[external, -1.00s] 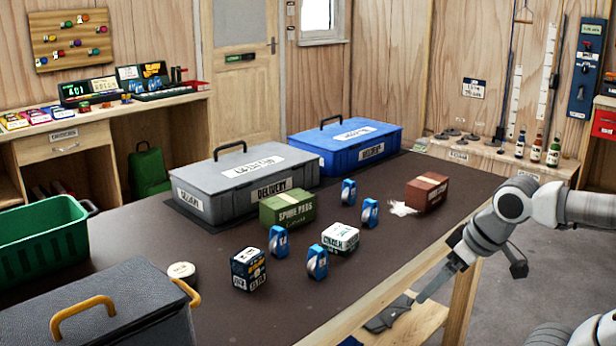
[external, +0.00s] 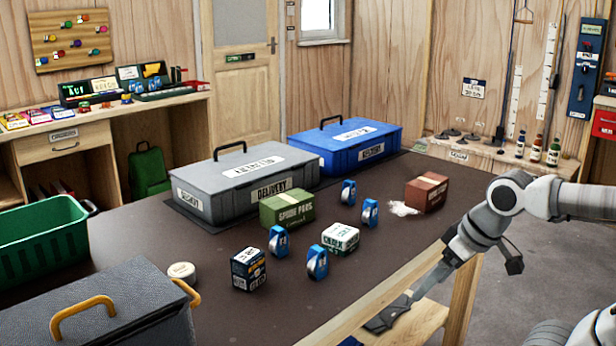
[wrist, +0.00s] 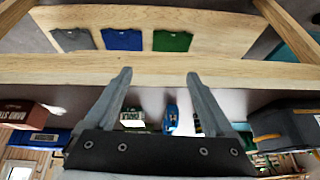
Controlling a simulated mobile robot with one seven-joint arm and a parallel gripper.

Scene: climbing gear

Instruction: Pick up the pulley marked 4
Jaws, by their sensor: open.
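Several small blue-and-white pulleys stand on the dark table: one at the back (external: 348,192), one to its right (external: 370,212), one near the middle (external: 278,241) and one nearer the front (external: 317,262). Their marks are too small to read, so I cannot tell which is 4. My gripper (external: 418,296) is beside the table's right edge, low and apart from the pulleys. In the wrist view my gripper (wrist: 158,80) is open, with nothing between its fingers. A blue pulley (wrist: 171,116) shows beyond the table edge there.
A white chalk box (external: 340,238), dark box (external: 248,269), green box (external: 287,208) and red-brown box (external: 426,193) stand around the pulleys. Grey (external: 245,185) and blue (external: 345,146) delivery cases are behind. The wooden table edge (wrist: 150,70) crosses the wrist view; folded shirts (wrist: 122,40) lie below.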

